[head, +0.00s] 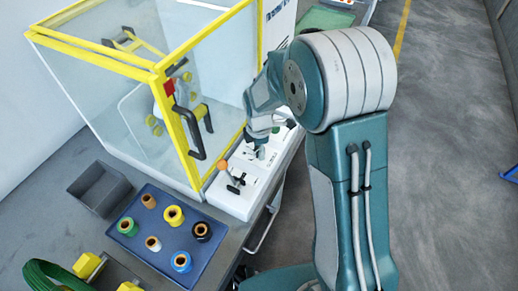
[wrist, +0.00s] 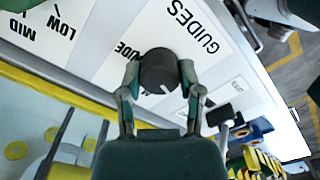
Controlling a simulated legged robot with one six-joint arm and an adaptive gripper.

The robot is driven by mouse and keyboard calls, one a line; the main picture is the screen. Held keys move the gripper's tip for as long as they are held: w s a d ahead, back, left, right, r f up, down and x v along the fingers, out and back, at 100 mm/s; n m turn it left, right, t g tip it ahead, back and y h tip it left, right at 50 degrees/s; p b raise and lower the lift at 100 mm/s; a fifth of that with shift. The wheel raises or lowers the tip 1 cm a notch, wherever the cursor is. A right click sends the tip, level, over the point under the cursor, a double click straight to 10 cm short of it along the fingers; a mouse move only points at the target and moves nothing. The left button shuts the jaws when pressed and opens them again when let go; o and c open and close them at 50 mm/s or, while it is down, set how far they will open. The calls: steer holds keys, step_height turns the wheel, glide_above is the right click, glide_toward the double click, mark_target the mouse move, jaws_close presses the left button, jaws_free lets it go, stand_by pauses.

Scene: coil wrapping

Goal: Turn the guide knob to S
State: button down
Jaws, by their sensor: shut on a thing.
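The guide knob (wrist: 158,68) is a dark round knob on a white panel, below the printed word GUIDES (wrist: 192,28) in the wrist view. A short white mark on the knob points toward the lower right of that picture. My gripper (wrist: 160,76) has one finger on each side of the knob and is shut on it. I cannot make out an S; part of the lettering beside the knob is covered by a finger. In the head view my gripper (head: 258,150) is over the white control panel (head: 232,203), and the knob is hidden there.
A yellow-framed clear enclosure (head: 160,65) with a black handle stands left of my arm. Floor at right is open.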

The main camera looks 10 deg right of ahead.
steer(key=shift+w, duration=0.15)
steer(key=shift+c, duration=1.3)
jaws_free()
steer(key=shift+r, duration=0.1)
step_height(320, 180, up, 12)
steer(key=shift+a+f, duration=0.1)
steer(key=shift+f, duration=0.1)
